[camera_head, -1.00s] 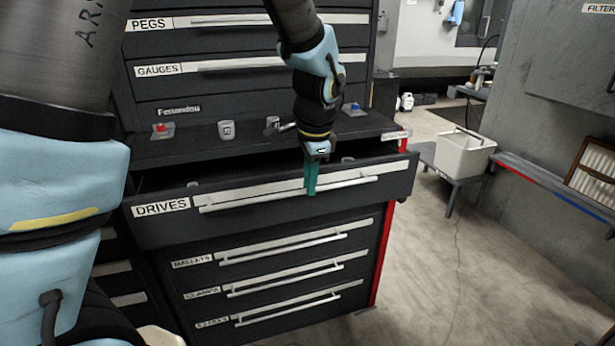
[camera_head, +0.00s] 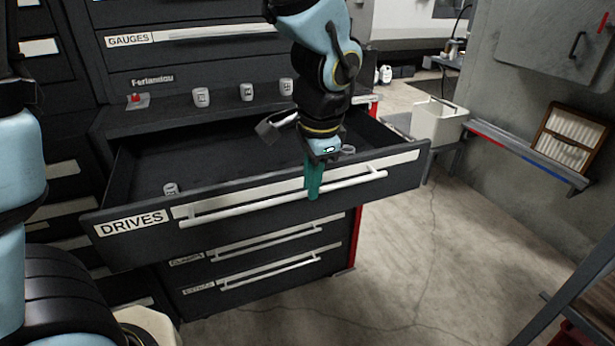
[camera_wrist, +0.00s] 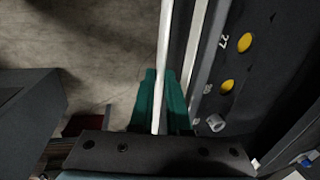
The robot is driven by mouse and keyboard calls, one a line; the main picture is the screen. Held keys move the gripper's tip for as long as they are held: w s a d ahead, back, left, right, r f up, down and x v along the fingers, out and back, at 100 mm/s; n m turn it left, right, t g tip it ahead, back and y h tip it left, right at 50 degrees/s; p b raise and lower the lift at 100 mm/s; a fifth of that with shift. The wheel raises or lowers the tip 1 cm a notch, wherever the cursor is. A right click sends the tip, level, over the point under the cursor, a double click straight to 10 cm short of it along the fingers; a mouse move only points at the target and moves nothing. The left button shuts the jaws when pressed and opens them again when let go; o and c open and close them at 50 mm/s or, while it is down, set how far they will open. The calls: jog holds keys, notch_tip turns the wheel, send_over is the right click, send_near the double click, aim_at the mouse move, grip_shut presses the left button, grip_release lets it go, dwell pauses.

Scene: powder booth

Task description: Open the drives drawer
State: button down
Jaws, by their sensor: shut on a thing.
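The drives drawer (camera_head: 240,217) is dark, carries a DRIVES label and stands well out of the cabinet in the head view. Its long pale bar handle (camera_head: 240,209) runs across the front. My gripper (camera_head: 314,190) has teal fingers and is shut on the handle, right of its middle. In the wrist view the handle (camera_wrist: 166,50) passes between the teal fingers (camera_wrist: 160,105). Inside the drawer I see a small grey socket (camera_head: 170,189) at the left. The wrist view shows a socket (camera_wrist: 216,123) and yellow round spots beside numbers.
Several sockets (camera_head: 246,91) and a red-topped piece (camera_head: 138,99) stand on the ledge above the drawer. Closed drawers lie below. A white bin (camera_head: 438,121) and a wall rail (camera_head: 520,150) are to the right. The floor (camera_head: 420,260) at front right is clear.

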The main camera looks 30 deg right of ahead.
jog(key=c, duration=0.9)
grip_release()
jog(key=r, duration=0.3)
jog(key=s+r, duration=0.1)
jog(key=r, duration=0.3)
jog(key=s+r, duration=0.1)
jog(key=r, duration=0.2)
jog(key=shift+a+r+b, duration=0.1)
jog(key=shift+r+b, duration=0.2)
jog(key=shift+s, duration=0.1)
